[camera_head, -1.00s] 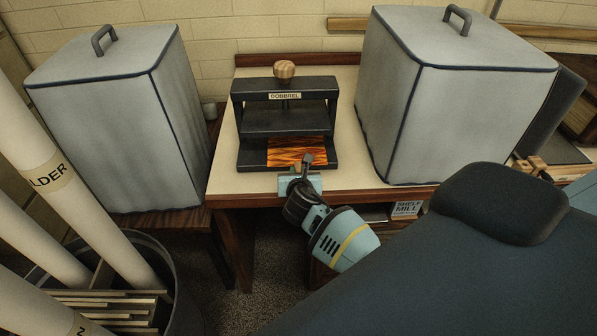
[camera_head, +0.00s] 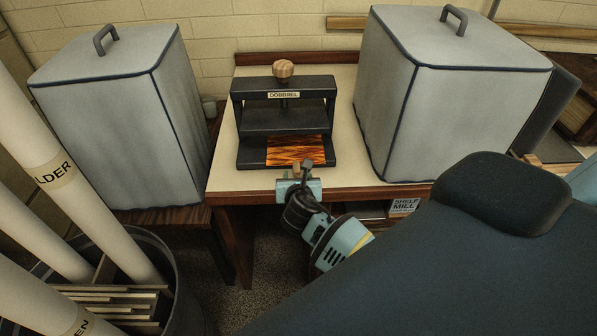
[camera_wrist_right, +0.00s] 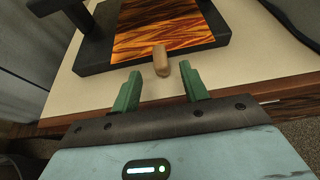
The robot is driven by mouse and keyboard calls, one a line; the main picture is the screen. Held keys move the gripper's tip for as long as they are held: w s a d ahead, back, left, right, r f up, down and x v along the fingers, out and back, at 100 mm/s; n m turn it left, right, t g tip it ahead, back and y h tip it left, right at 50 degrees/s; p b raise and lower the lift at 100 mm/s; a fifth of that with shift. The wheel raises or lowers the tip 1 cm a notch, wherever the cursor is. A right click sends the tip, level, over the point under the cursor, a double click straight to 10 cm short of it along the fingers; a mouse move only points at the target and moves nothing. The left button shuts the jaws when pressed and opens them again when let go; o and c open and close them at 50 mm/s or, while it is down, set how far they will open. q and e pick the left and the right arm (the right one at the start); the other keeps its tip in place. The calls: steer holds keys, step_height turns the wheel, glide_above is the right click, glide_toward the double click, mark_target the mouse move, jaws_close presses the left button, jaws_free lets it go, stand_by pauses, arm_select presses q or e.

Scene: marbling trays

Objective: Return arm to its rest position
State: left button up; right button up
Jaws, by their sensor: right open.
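My right gripper (camera_head: 301,172) is at the front edge of the table in the head view, just in front of the black press (camera_head: 285,120). In the right wrist view its two green fingers (camera_wrist_right: 161,88) stand apart with nothing held between them. A small tan wooden peg or handle (camera_wrist_right: 160,61) shows just beyond the fingertips, by the marbled orange-and-black sheet (camera_wrist_right: 170,28). The sheet lies on the press bed and also shows in the head view (camera_head: 295,151). My left gripper is in neither view.
Grey covered boxes stand left (camera_head: 125,125) and right (camera_head: 450,110) of the press. A bin (camera_head: 185,290) with long rolls (camera_head: 75,200) is at the lower left. The cream tabletop (camera_head: 225,170) is bare beside the press. A "Shelf Mill" sign (camera_head: 404,206) is under the table edge.

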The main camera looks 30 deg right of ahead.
steer(key=v, duration=0.3)
stand_by(0.4)
steer(key=s+a+f+m+g+y, duration=0.1)
steer(key=s+a+f+m+y, duration=0.25)
steer(key=s+f+m, duration=0.35)
steer(key=s+a+f+m+g+y, duration=0.1)
steer(key=s+a+f+m+y, duration=0.1)
steer(key=s+a+f+m, duration=0.5)
steer(key=s+a+f+m+y, duration=0.1)
steer(key=s+m+y, duration=0.2)
steer(key=s+m, duration=1)
steer(key=s, duration=0.7)
steer(key=shift+a+m+g, duration=0.3)
steer(key=shift+f+y, duration=0.1)
steer(key=shift+y, duration=0.15)
